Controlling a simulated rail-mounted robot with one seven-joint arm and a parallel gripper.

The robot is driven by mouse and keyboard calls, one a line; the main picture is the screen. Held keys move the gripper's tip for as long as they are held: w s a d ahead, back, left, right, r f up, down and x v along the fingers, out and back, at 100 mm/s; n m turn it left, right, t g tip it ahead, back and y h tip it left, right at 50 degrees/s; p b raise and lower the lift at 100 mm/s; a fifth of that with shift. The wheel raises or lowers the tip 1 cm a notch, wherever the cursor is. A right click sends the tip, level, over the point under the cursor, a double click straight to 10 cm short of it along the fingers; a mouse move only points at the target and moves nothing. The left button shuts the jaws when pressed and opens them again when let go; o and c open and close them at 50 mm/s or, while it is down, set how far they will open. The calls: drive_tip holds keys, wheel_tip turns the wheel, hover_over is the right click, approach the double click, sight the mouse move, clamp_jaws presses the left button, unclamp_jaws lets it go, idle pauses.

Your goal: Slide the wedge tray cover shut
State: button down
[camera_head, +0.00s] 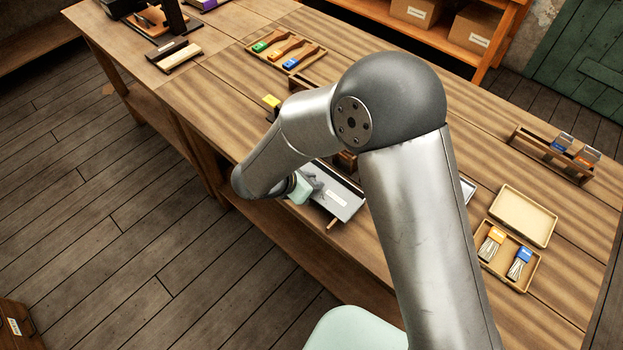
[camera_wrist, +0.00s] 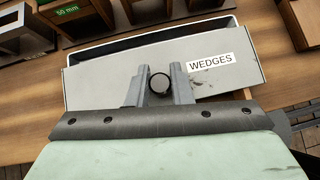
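The wedge tray cover (camera_wrist: 100,75) is a flat grey plate with a white "WEDGES" label and a round dark knob (camera_wrist: 159,83). A pale-rimmed tray (camera_wrist: 236,22) shows beyond its far edge, with a dark open strip between rim and cover. My gripper (camera_wrist: 160,66) has one finger on each side of the knob, with little or no gap, and appears closed on it. In the head view the cover (camera_head: 345,202) lies near the bench's front edge, partly hidden by my arm, with my gripper (camera_head: 311,186) at its left part.
The wooden bench (camera_head: 220,100) holds a tray of coloured-handled tools (camera_head: 285,49) at the back. An open box with two brushes (camera_head: 510,256) and a tan lid or tray (camera_head: 523,216) lie to the right. A block with a green "50 mm" label (camera_wrist: 67,10) stands beyond the tray.

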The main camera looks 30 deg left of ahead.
sight(320, 173)
drive_tip(key=shift+w+d+f+b, duration=0.1)
drive_tip(key=shift+w+b, duration=0.25)
drive_tip(key=shift+w, duration=0.25)
drive_tip(key=shift+w+d+f+b, duration=0.1)
drive_tip(key=shift+w+b, duration=0.25)
drive_tip(key=shift+w, duration=0.2)
drive_tip(key=shift+w+d+r, duration=0.1)
drive_tip(key=shift+w+r, duration=0.05)
drive_tip(key=shift+w, duration=0.1)
drive_tip(key=shift+r, duration=0.1)
drive_tip(key=c, duration=1.3)
unclamp_jaws()
drive_tip(key=shift+w, duration=0.1)
drive_tip(key=b+v, duration=0.2)
drive_tip(key=v, duration=1.5)
drive_tip(key=shift+s+r+b, duration=0.1)
drive_tip(key=shift+s+b, duration=0.2)
drive_tip(key=shift+b, duration=0.05)
